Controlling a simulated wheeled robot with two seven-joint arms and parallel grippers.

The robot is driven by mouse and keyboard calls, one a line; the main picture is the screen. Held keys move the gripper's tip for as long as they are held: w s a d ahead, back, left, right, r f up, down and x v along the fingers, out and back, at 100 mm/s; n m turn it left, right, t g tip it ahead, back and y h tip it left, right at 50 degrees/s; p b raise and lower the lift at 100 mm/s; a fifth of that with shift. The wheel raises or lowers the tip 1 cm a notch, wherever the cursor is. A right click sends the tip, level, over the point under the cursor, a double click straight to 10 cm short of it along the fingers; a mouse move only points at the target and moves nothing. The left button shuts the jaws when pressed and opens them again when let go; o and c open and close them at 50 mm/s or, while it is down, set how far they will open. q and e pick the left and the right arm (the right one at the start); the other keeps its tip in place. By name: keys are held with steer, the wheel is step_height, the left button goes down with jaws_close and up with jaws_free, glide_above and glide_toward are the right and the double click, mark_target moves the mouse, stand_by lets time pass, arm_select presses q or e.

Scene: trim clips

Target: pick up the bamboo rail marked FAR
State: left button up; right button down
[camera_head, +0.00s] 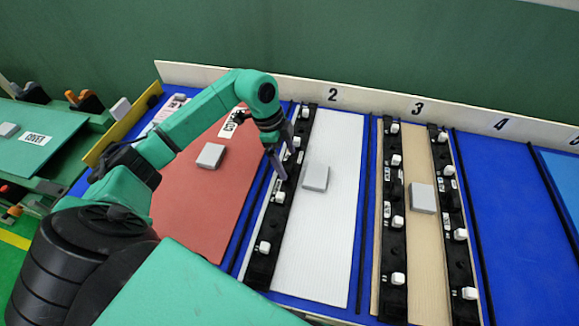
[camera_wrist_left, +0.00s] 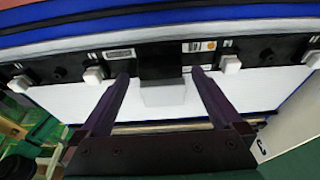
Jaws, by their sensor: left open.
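Two black rails with white clips lie along the bamboo-coloured panel (camera_head: 418,265) in bay 3. One is the left rail (camera_head: 393,240) and the other the right rail (camera_head: 458,235). Their small labels are too small to read, so I cannot tell which is marked FAR. My left gripper (camera_head: 277,168) is over another black rail (camera_head: 267,235) at the left edge of the white panel (camera_head: 330,235) in bay 2. In the left wrist view my left gripper (camera_wrist_left: 159,76) is open, its fingertips at that black rail (camera_wrist_left: 265,52), with nothing visibly held. My right gripper is out of view.
Grey blocks sit on the red panel (camera_head: 188,190), the white panel and the bamboo-coloured panel. Bay 4 (camera_head: 500,200) is bare blue. A pale numbered board (camera_head: 360,100) runs along the back. A green COVER table (camera_head: 50,130) stands at left.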

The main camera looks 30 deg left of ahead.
arm_select(q)
steer(key=shift+x, duration=0.9)
jaws_close()
steer(key=shift+r, duration=0.15)
